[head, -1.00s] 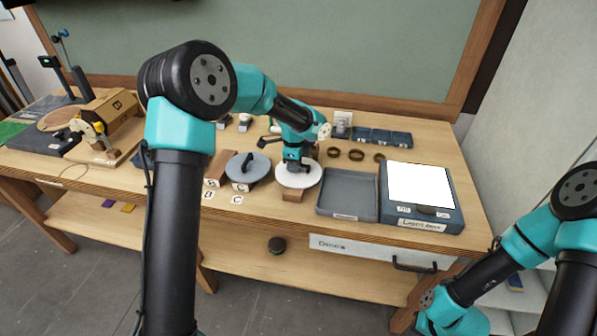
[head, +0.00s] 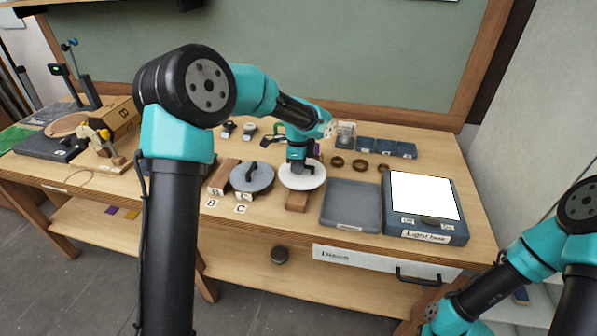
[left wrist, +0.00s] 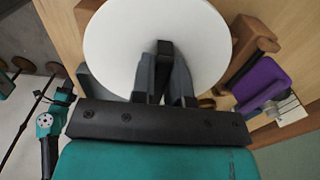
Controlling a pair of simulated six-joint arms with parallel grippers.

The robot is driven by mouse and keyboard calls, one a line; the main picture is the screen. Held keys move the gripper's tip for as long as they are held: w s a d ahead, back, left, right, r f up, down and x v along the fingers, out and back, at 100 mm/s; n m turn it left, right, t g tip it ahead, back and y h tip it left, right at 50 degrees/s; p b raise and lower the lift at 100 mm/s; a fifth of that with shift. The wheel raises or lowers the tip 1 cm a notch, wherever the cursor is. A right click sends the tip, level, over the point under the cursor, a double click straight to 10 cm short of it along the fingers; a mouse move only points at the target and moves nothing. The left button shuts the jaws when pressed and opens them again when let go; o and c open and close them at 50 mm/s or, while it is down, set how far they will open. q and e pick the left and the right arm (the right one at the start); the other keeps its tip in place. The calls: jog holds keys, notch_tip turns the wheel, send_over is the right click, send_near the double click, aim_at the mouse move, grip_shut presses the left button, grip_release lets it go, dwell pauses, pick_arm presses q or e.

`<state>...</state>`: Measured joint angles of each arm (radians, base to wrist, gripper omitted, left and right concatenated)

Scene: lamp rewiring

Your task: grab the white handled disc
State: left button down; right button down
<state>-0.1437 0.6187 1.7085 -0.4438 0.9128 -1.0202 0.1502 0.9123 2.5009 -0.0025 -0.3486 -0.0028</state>
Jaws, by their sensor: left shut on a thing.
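The white handled disc (head: 314,181) is a flat round plate, held level just above a wooden block (head: 297,201). My left gripper (head: 298,163) comes down on it from above and is shut on its dark handle. In the left wrist view the white disc (left wrist: 135,38) fills the top middle, and the left gripper's fingers (left wrist: 164,78) close around the dark handle. The rest of the handle is hidden by the fingers. My right arm shows at the lower right of the head view, but its gripper is out of frame.
A grey handled disc (head: 252,178) sits just left, on its own block. An empty grey tray (head: 350,207) and the light box (head: 433,231) lie to the right. Several rings (head: 360,165) and blue bins (head: 386,147) stand behind. A purple object (left wrist: 262,82) shows beside the disc.

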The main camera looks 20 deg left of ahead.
pick_arm(q)
jog(key=s+d, duration=0.2)
jog(key=s, duration=0.5)
jog(key=s+d+r, duration=0.1)
jog(key=s+d, duration=0.2)
jog(key=s, duration=0.5)
jog(key=shift+d+r, duration=0.15)
jog(key=shift+d, duration=0.1)
